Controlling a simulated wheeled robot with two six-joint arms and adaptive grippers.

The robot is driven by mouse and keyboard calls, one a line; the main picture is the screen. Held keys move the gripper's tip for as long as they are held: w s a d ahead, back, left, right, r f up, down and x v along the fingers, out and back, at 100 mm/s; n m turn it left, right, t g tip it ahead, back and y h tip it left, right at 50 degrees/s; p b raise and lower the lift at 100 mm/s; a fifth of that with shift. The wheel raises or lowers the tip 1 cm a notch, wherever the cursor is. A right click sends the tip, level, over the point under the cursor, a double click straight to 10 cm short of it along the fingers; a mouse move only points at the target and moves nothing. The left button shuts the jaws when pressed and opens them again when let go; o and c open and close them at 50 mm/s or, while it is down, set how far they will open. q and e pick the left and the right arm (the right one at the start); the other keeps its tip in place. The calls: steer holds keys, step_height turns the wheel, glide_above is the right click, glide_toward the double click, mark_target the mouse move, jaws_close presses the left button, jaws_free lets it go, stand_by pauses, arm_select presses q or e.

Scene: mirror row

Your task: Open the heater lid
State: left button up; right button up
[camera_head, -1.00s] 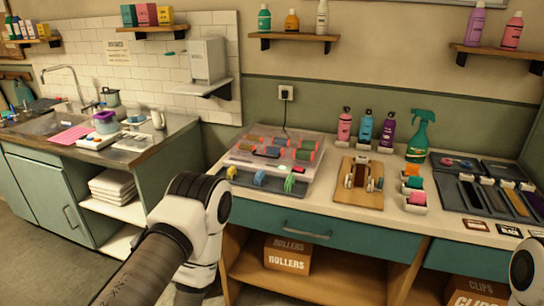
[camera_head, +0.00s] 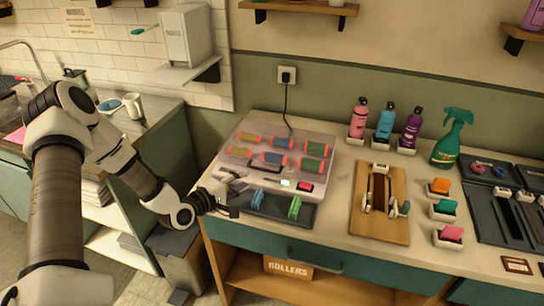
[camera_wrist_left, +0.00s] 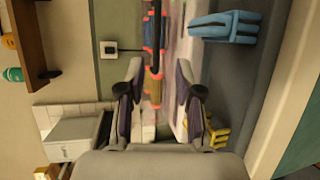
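The heater (camera_head: 318,199) is a low box on the counter with several coloured rollers under a clear, pinkish lid (camera_head: 328,140). The lid looks shut over the rollers. My left gripper (camera_head: 232,188) is at the heater's front left corner, its fingers close to the lid's front edge. In the left wrist view my left gripper (camera_wrist_left: 160,92) has its two fingers apart, with part of the clear lid and the rollers (camera_wrist_left: 153,50) seen beyond and between them. I cannot tell whether a finger touches the lid. My right gripper is not in view.
A dark tray (camera_head: 270,207) with blue clips (camera_head: 257,199) and green clips (camera_head: 295,208) lies along the heater's front; a yellow clip (camera_wrist_left: 215,135) shows in the wrist view. A wooden board (camera_head: 380,231) and bottles (camera_head: 385,122) stand to the right. A cord runs to the wall socket (camera_head: 287,75).

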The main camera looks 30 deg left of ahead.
mark_target(261, 180)
arm_select(q)
steer(key=shift+x, duration=0.85)
steer(key=shift+w+d, duration=0.25)
steer(key=shift+w, duration=0.05)
steer(key=shift+w+d+r, duration=0.2)
steer(key=shift+w+d, duration=0.05)
steer(key=shift+w, duration=0.4)
steer(key=x, duration=0.4)
steer(key=shift+w+a+f, duration=0.15)
steer(key=shift+w+f, duration=0.05)
steer(key=shift+f, duration=0.1)
steer(key=shift+s+r, duration=0.25)
steer(key=shift+s, duration=0.1)
steer(key=shift+c, duration=0.7)
jaws_close()
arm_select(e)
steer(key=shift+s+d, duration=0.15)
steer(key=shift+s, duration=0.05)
